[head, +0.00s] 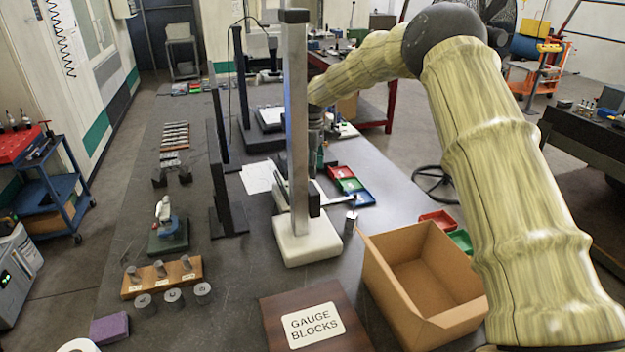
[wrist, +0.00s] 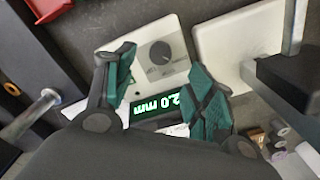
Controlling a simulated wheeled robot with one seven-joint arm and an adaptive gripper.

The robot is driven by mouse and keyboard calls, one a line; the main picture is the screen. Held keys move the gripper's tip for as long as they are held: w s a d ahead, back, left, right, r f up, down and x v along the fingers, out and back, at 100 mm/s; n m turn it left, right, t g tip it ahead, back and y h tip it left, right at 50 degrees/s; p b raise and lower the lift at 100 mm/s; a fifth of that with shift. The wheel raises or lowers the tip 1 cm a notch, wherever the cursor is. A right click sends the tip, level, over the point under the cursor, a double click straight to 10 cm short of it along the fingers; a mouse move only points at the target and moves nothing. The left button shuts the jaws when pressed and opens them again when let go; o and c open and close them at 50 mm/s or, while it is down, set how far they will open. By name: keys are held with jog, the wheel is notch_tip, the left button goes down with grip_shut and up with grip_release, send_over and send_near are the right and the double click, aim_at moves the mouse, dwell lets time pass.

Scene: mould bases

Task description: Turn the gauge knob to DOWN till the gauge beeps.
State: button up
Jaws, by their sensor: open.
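The gauge is a pale grey box (wrist: 176,72) in the wrist view, with a round dark knob (wrist: 160,51) on its face. Small labels beside the knob are too small to read. A lit green display (wrist: 160,108) on the gauge shows "2.0 mm", partly covered by my gripper. My gripper (wrist: 158,72) is open, with one teal-padded finger to each side of the gauge face and the knob in the gap between, not gripped. In the head view, my gripper is mostly hidden behind a tall metal post, and the gauge is largely hidden there too.
The tall post (head: 298,130) on a white base (head: 308,240) stands close in front of my gripper. A dark stand (head: 223,170) is to its left. Red, green and blue bins (head: 350,185) lie to the right. An open cardboard box (head: 390,285) is nearer.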

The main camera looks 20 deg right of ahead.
jog(key=shift+r, duration=2)
jog(key=shift+d, duration=0.1)
